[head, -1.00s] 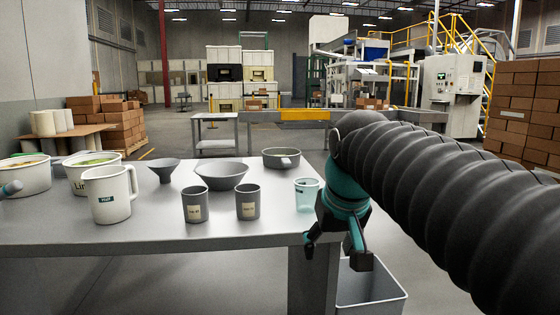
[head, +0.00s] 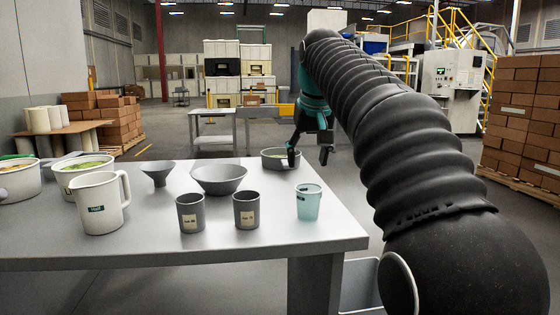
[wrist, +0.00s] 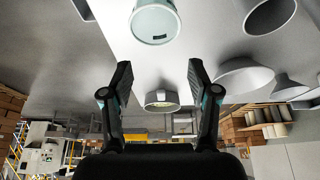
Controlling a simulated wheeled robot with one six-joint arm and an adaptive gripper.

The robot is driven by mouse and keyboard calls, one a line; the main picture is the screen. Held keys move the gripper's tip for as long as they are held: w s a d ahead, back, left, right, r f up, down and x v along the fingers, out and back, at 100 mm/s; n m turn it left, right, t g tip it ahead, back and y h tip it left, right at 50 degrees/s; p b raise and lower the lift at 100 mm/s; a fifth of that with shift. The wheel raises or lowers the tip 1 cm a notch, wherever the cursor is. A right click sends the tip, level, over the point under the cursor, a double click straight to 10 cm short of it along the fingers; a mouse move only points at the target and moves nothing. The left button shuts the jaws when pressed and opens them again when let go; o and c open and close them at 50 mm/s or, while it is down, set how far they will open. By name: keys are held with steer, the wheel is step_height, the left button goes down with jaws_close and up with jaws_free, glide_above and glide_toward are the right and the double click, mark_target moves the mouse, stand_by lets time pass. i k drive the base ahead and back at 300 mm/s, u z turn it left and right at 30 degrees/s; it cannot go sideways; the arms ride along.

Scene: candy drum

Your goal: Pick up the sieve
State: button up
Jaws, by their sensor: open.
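The sieve, seemingly the grey round shallow vessel (head: 274,155), sits on the far right part of the table (head: 190,252). In the wrist view the sieve (wrist: 160,107) shows beyond and between my fingers, small and apart from them. My gripper (head: 308,157) is open and empty, pointing down just right of the sieve in the head view. One finger overlaps the sieve's right side in that view; I cannot tell whether they touch. My gripper's two spread fingers also show in the wrist view (wrist: 160,70). The sieve's handle is hard to make out now.
A pale teal cup (head: 309,204) stands near the table's right edge. Two grey cups (head: 190,214) and (head: 246,211), a wide grey bowl (head: 219,180), a grey funnel (head: 157,173) and a white jug (head: 101,205) stand left of it. A light grey bin (head: 360,285) is below.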

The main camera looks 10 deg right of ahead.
mark_target(275, 159)
steer(key=i, duration=0.85)
